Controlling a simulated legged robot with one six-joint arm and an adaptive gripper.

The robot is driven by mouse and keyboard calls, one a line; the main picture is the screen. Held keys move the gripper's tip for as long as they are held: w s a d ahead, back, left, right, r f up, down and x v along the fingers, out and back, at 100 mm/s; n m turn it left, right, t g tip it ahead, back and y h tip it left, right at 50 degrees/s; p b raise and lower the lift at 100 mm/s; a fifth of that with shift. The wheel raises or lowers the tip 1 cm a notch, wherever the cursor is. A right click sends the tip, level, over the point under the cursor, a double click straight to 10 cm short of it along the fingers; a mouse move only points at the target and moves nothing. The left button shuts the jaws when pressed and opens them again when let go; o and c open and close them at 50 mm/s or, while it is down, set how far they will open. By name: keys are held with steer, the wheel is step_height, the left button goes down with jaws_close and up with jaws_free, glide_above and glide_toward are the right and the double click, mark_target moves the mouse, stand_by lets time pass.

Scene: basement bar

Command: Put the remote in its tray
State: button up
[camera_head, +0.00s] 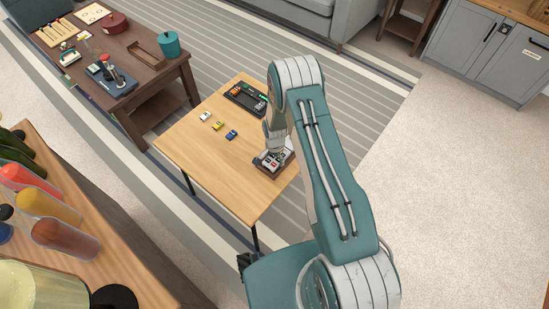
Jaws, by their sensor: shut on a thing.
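My gripper (276,149) points down over the right side of the light wooden table (211,160). It is shut on a small grey and dark thing, which I take to be the remote, though my gripper and arm hide most of it. Right under it is a brown tray (261,167) with pale and dark pieces showing in it. I cannot tell whether the held thing touches the tray. My arm covers the tray's right side.
A black tray (232,94) with small coloured items lies at the table's far edge. Three toy cars, white (205,116), yellow (218,125) and blue (231,134), stand left of my gripper. The table's near part is clear. A dark coffee table (150,85) stands at upper left.

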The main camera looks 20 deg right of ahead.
steer(key=o, duration=1)
step_height(320, 180, up, 12)
steer(key=shift+f, duration=0.1)
stand_by(0.5)
